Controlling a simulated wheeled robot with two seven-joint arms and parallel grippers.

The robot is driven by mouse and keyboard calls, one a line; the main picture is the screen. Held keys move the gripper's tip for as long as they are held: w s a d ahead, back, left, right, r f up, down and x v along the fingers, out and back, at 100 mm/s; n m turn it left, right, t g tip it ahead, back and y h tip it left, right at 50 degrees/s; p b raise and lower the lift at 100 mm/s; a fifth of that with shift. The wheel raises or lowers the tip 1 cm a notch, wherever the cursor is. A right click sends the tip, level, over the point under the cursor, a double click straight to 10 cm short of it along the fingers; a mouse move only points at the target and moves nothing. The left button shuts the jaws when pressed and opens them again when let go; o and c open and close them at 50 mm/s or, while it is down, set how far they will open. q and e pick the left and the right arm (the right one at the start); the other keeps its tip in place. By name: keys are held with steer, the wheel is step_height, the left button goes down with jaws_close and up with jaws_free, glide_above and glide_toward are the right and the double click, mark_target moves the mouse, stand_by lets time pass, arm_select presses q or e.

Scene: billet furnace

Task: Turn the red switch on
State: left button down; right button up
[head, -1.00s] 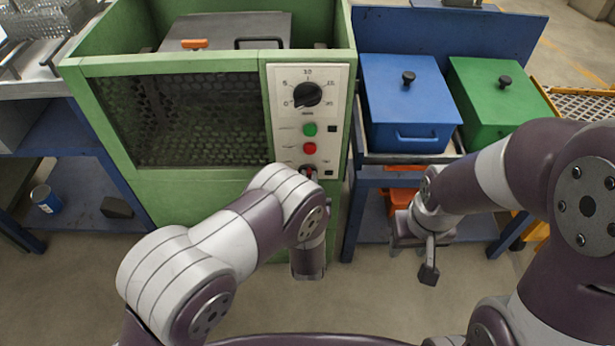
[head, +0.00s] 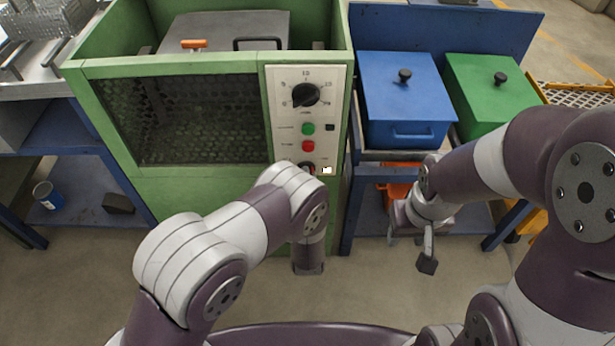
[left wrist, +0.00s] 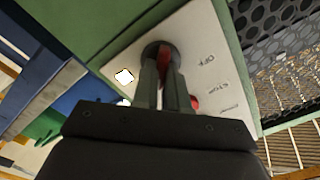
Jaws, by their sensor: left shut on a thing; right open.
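The red switch (left wrist: 165,70) sits in a dark round collar on the pale control panel of the green furnace, near the "OFF" mark. My left gripper (left wrist: 161,74) is shut on it, one finger on each side. In the head view the switch (head: 307,168) is mostly hidden behind my left arm, as are my left fingers. My right gripper (head: 411,250) is open and empty, in front of the blue bench.
Above the switch are a red button (head: 308,146), a green button (head: 308,129) and a black dial (head: 306,95). A blue bin (head: 405,100) and a green bin (head: 495,90) stand on the bench at right. The floor in front is clear.

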stand_by(0.4)
arm_select(q)
steer(key=c, duration=1.2)
jaws_free()
steer(key=shift+o, duration=0.2)
steer(key=shift+f, duration=0.1)
arm_select(e)
steer(key=shift+s, duration=0.1)
